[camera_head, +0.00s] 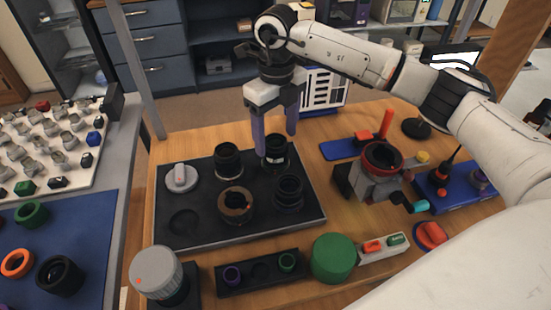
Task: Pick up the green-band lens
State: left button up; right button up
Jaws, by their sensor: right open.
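A black tray (203,231) on the wooden table holds several dark, upright lenses. One lens (275,152) stands at the tray's back right, one (229,161) to its left, one (288,194) in front of it, and a brown-ringed one (235,206) at front centre. My left gripper is not in view.
A round grey-white piece (181,178) and an empty round recess (184,222) are at the tray's left. A green cylinder (333,258), a small rack (259,271) and a grey-capped piece (156,272) stand in front. A red-ringed fixture (381,160) stands right of the tray.

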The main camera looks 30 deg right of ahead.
aim_at(276, 140)
notch_tip(276, 140, down, 3)
jog(key=shift+w+b, duration=0.1)
jog(key=shift+b, duration=0.55)
jog(key=shift+r, duration=0.1)
jog(key=c, duration=1.4)
jog(key=shift+r, duration=0.1)
